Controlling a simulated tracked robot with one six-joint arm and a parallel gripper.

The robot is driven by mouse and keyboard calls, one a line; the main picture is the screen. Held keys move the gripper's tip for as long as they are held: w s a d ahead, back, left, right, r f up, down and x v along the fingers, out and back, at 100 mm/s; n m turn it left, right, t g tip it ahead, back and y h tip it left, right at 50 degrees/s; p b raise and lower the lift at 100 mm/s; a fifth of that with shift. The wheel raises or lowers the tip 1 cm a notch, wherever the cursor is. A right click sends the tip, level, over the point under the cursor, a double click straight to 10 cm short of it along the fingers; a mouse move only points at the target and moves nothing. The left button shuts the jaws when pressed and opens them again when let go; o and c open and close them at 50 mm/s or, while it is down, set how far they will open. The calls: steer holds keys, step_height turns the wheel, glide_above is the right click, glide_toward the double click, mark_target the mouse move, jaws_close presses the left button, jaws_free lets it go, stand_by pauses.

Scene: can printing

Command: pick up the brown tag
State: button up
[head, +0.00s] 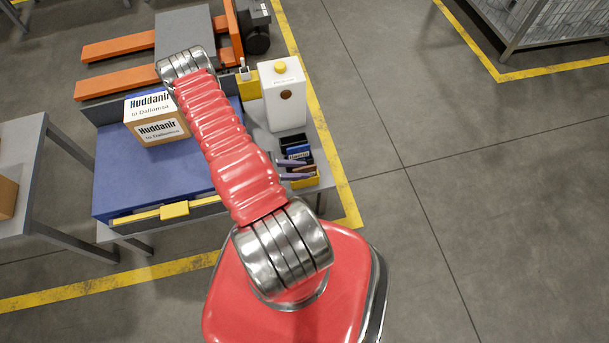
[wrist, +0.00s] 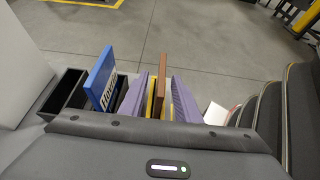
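The brown tag (wrist: 162,72) stands upright in the wrist view, with its lower part hidden behind my gripper body. A yellow holder part (wrist: 154,103) shows beside its lower end. My gripper (wrist: 161,100) has two purple fingers, one on each side of the tag. They look apart, with a gap between the tag and the right finger. In the head view my gripper (head: 293,169) is at the tag holder, and the brown tag (head: 304,169) shows as a small strip by the fingertips.
A blue tag (wrist: 101,77) stands left of the left finger, beside an empty-looking black slot (wrist: 66,92). A white container (head: 284,97) with a yellow cap stands behind the holder. A cardboard box (head: 165,130) sits on the blue surface (head: 120,182) to the left.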

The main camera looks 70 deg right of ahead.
mark_target(314, 169)
steer(key=shift+s+d+f, duration=0.1)
steer(key=shift+s+d, duration=0.05)
steer(key=shift+x, duration=2.6)
steer(key=shift+s, duration=0.1)
steer(key=shift+r, duration=0.25)
steer(key=shift+c, duration=0.5)
jaws_close()
